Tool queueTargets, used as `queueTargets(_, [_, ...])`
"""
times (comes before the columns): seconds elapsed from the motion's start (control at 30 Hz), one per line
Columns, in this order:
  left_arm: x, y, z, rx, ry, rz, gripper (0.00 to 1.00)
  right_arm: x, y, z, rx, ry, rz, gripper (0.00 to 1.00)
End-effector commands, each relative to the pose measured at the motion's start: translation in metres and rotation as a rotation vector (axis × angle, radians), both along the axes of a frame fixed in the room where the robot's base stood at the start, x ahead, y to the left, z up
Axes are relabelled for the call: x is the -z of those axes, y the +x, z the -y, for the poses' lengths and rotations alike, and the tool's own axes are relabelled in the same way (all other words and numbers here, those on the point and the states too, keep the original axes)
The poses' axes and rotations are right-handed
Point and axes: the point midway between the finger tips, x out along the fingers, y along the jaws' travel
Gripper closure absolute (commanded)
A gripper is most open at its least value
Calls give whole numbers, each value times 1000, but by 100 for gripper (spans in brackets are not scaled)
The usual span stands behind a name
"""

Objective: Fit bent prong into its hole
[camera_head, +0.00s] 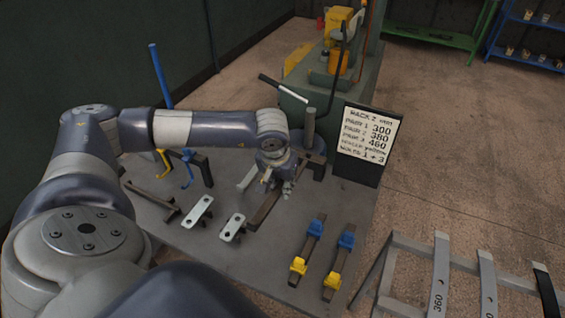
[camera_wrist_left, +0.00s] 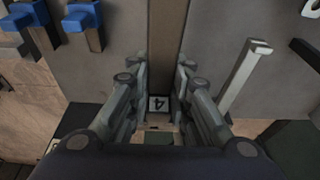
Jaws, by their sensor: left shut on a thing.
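My left gripper (camera_head: 272,186) is over the bench, pointing down, its fingers closed around a dark brown bar (camera_head: 262,212). In the left wrist view the bar (camera_wrist_left: 165,45) runs between the fingers (camera_wrist_left: 160,90), with a small tag reading 4 (camera_wrist_left: 158,103) at its near end. A pale plate with holes (camera_head: 232,227) lies just left of the bar, and a second such plate (camera_head: 197,211) lies further left. A pale bent bar (camera_wrist_left: 242,82) stands beside the gripper in the wrist view. I cannot tell which piece is the bent prong. My right gripper is out of view.
Two clamp bars with blue and yellow ends (camera_head: 307,250) lie at the bench's right. A sign with pair numbers (camera_head: 369,135) stands at the back right corner. A blue upright (camera_head: 161,77) and yellow hook (camera_head: 163,160) are at left. A numbered rack (camera_head: 440,275) stands at lower right.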

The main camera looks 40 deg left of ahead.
Motion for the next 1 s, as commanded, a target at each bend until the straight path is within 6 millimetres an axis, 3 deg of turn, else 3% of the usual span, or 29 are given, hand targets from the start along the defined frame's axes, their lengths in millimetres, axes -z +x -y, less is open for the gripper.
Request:
queueTargets(0.17, [0,-1,0,0,-6,-3,100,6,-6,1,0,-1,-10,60])
queueTargets(0.5, [0,23,-5,-1,-7,-1,100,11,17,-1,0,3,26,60])
queueTargets(1.0, [-1,59,-13,-1,-8,0,100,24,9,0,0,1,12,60])
